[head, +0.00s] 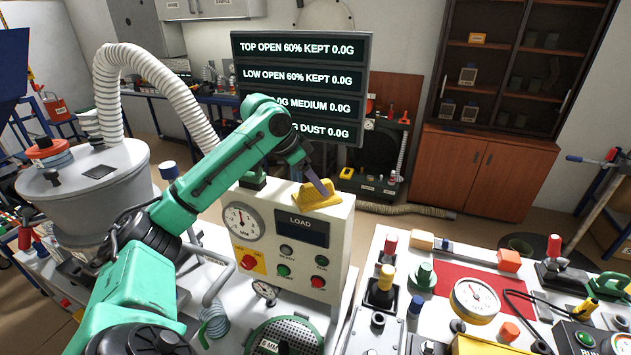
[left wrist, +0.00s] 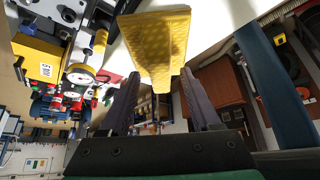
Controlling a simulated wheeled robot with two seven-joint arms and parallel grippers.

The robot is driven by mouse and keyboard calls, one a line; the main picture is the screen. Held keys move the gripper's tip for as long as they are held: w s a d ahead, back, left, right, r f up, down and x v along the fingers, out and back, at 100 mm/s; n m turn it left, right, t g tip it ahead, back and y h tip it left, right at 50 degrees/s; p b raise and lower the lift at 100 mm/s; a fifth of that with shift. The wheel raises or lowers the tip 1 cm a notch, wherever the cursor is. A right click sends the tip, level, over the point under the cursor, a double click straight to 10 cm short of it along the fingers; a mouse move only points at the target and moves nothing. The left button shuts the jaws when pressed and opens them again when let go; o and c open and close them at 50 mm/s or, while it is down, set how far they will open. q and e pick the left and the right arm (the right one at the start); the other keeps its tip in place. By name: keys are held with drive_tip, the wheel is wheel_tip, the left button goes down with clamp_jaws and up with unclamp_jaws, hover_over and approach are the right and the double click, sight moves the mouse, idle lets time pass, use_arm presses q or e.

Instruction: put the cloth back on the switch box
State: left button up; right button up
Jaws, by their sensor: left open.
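The yellow cloth (head: 314,197) lies on the top of the switch box, near its front edge. The switch box (head: 338,238) is a pale box with a dial, a LOAD display and several coloured buttons. My left gripper (head: 322,186) is right at the cloth from above and partly covers it. In the left wrist view the cloth (left wrist: 155,45) sits beyond and between the two spread fingers of this gripper (left wrist: 160,90). The fingers are open, with gaps beside the cloth's narrow end. My right gripper is not in view.
A dark text screen (head: 300,75) stands behind the box. A large grey drum (head: 95,190) with a white hose (head: 165,70) is at left. A bench (head: 400,250) crowded with knobs and gauges is at right. Floor shows between the box and this bench.

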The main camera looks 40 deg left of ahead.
use_arm(q)
drive_tip(key=shift+s+a+r, duration=0.15)
drive_tip(key=shift+s+r, duration=0.05)
drive_tip(key=shift+r, duration=0.15)
drive_tip(key=v, duration=1.1)
drive_tip(key=shift+b, duration=0.35)
